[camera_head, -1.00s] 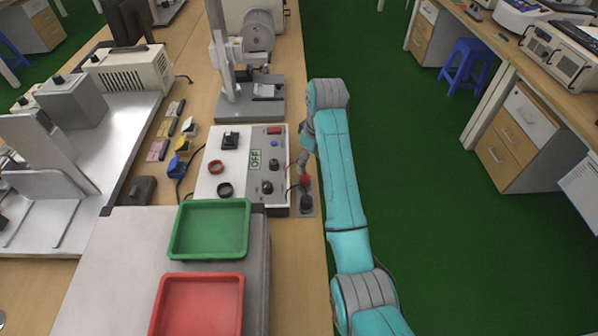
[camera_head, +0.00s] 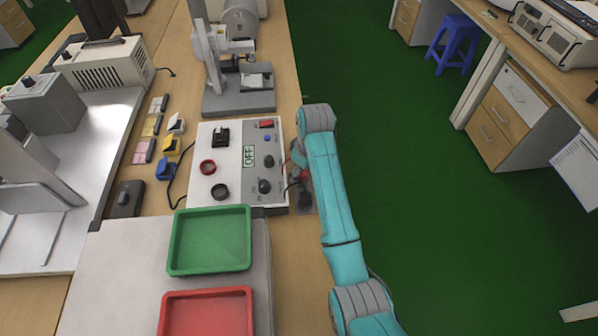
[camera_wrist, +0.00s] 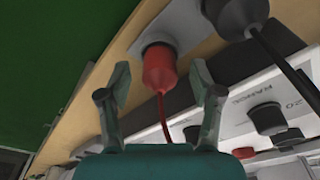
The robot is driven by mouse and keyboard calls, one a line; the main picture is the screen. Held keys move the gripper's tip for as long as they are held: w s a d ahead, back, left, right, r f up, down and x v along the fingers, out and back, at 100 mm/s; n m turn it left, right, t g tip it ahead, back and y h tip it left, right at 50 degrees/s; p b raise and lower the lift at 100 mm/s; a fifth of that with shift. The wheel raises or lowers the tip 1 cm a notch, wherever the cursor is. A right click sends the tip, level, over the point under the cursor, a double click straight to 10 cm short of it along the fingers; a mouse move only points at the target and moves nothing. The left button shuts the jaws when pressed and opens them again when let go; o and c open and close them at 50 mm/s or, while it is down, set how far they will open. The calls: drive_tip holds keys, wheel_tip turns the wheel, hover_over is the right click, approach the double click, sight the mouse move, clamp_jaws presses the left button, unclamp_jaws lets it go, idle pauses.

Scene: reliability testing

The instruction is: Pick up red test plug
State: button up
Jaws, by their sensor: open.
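The red test plug (camera_wrist: 160,68) stands in a grey socket plate (camera_wrist: 183,27) on the bench edge, with a red cable running from it. In the head view the red plug (camera_head: 303,175) is small and partly hidden by my gripper. My gripper (camera_wrist: 160,76) is open in the wrist view, with one finger on each side of the plug. The fingers look apart from it, but the depth is hard to judge. In the head view my gripper (camera_head: 298,156) is beside the tester's right edge, mostly hidden by my arm.
A black plug (camera_wrist: 236,14) with a black cable sits close beside the red one. The white tester box (camera_head: 205,140) with knobs is just left. Green (camera_head: 210,268) and red (camera_head: 208,296) trays lie nearer. Open green floor (camera_head: 400,220) is to the right.

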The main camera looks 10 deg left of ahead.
drive_tip(key=shift+f, duration=0.25)
clamp_jaws()
drive_tip(key=shift+r, duration=0.1)
